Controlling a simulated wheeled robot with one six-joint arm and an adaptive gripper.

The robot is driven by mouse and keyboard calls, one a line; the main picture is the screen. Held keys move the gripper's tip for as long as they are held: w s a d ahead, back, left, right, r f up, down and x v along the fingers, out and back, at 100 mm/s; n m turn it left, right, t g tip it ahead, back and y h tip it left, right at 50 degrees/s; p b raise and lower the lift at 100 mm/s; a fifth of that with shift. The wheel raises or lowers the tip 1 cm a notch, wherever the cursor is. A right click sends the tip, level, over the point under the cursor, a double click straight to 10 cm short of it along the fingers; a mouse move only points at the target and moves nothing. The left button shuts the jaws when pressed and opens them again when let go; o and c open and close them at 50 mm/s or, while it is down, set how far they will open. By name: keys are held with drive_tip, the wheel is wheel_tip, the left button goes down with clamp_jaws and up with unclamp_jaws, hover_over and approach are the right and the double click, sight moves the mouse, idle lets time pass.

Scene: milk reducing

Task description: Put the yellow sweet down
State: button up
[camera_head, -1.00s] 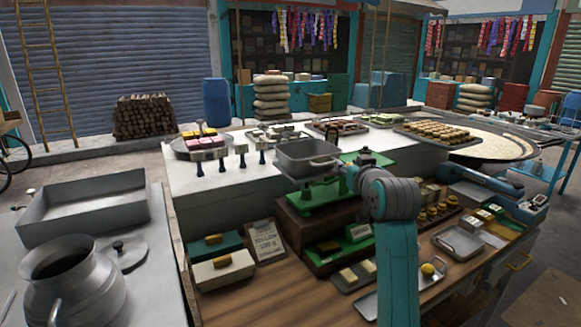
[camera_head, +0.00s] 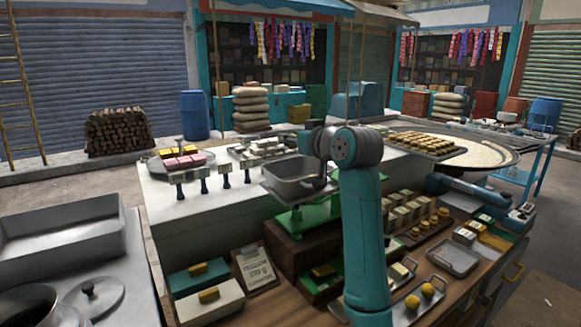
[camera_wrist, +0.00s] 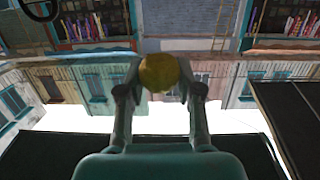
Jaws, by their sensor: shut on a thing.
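My gripper (camera_wrist: 160,88) is shut on a round yellow sweet (camera_wrist: 158,72), held between its two fingertips in the wrist view. The wrist view is upside down and shows only far shop fronts behind the sweet, no surface close under it. In the head view my arm stands over the right part of the counter; the fingers and held sweet cannot be made out there. Two other round yellow sweets (camera_head: 428,290) lie on a metal tray (camera_head: 400,316) beside my arm, which partly hides it. A metal pan (camera_head: 288,187) sits on the green scale (camera_head: 290,220).
An empty metal tray (camera_head: 455,258) lies to the right. Trays of sweets (camera_head: 425,145) and a large round pan (camera_head: 480,150) stand at the back. Boxes (camera_head: 208,301) and a clipboard (camera_head: 256,268) are left of the scale.

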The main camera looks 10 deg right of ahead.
drive_tip(key=shift+f, duration=2.95)
drive_tip(key=shift+f, duration=0.55)
drive_tip(key=o, duration=1)
drive_tip(key=shift+c, duration=0.2)
drive_tip(key=shift+r, duration=0.35)
drive_tip(key=shift+s+d+r, duration=0.15)
drive_tip(key=shift+s+r, duration=0.15)
drive_tip(key=v, duration=1.1)
drive_tip(key=shift+s, duration=0.2)
drive_tip(key=shift+d, duration=0.1)
